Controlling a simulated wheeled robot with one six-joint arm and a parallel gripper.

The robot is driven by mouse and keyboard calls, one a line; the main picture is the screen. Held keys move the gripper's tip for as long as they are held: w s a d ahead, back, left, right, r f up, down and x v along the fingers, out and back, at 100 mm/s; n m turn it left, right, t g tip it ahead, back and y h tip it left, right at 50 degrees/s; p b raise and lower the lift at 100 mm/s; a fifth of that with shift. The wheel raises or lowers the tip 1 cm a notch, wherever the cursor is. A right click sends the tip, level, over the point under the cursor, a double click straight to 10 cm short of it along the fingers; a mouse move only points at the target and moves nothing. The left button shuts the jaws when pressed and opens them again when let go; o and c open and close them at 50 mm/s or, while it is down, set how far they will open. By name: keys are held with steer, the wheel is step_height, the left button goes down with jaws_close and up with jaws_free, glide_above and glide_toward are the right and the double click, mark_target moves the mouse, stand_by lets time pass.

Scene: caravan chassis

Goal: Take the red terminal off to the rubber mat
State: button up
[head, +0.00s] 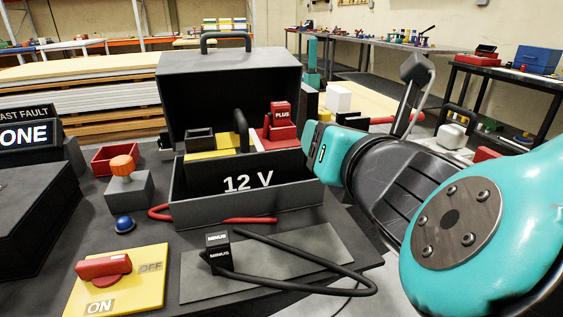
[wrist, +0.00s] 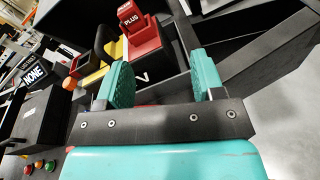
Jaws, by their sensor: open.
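The red terminal (head: 280,122), lettered PLUS, stands on a red block at the right end inside the open grey 12 V box (head: 290,197). It also shows in the wrist view (wrist: 132,18), beyond and between my fingertips. My gripper (head: 325,147) is open and empty. In the head view it is just right of the red terminal and apart from it; its teal fingers also show in the wrist view (wrist: 163,82). The grey rubber mat (head: 195,287) lies on the table in front of the box. A black terminal (head: 218,250), lettered MINUS, stands on it with a looped black cable.
The box lid (head: 230,95) stands open at the back, and a black handle (head: 241,130) rises inside. A yellow switch plate (head: 125,280), an orange-knobbed grey block (head: 128,190) and a blue button (head: 124,224) are at left. A red cable (head: 250,220) runs before the box.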

steer(key=s+a+r+n+t+y, duration=0.1)
steer(key=a+r+n+y, duration=0.1)
steer(key=a+n, duration=0.15)
steer(key=p, duration=0.8)
glide_toward(279, 102)
steer(key=shift+n, duration=0.35)
steer(key=x, duration=0.6)
steer(key=shift+w+d, duration=0.1)
steer(key=shift+d, duration=0.15)
steer(key=p+x, duration=0.1)
steer(key=x, duration=0.4)
steer(key=shift+w+a+f, duration=0.1)
steer(key=shift+a+f, duration=0.05)
steer(key=shift+a, duration=0.05)
jaws_close()
